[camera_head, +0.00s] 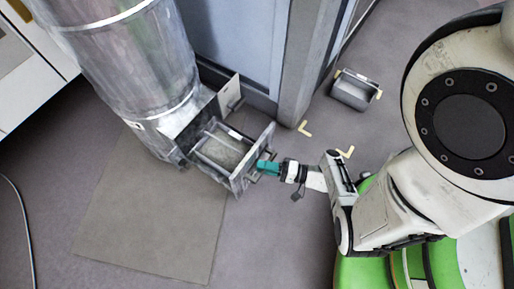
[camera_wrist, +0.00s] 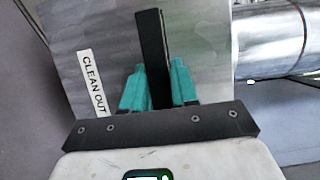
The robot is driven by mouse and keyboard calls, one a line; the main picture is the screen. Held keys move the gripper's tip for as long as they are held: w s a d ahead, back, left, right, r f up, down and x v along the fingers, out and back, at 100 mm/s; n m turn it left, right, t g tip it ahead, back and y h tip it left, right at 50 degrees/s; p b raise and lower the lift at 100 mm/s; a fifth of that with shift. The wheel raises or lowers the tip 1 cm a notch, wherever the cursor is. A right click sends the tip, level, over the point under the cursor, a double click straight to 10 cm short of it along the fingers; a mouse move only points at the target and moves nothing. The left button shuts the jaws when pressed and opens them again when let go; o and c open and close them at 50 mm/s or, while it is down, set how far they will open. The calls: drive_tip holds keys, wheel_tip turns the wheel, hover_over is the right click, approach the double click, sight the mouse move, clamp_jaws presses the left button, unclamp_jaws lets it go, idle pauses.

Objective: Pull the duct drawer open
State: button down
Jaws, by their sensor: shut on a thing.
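The duct drawer (camera_head: 239,178) is a grey metal drawer at the foot of a large round metal duct (camera_head: 133,62). It stands out from the duct's square base, and its inside shows, with a greyish filling in it. My gripper (camera_head: 266,167) is at the drawer's front. In the wrist view my gripper's teal fingers (camera_wrist: 158,90) are shut on a dark upright handle bar (camera_wrist: 150,50) on the drawer front (camera_wrist: 200,45). A "CLEAN OUT" label (camera_wrist: 92,83) is on that front, left of the handle.
A grey post (camera_head: 303,60) and wall panel rise behind the drawer. A flat mat (camera_head: 140,215) lies below the duct. Floor to the drawer's lower right is clear.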

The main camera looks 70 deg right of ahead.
drive_tip(key=shift+s+a, duration=0.2)
drive_tip(key=shift+s, duration=0.55)
drive_tip(key=c, duration=1)
unclamp_jaws()
drive_tip(key=shift+o, duration=0.2)
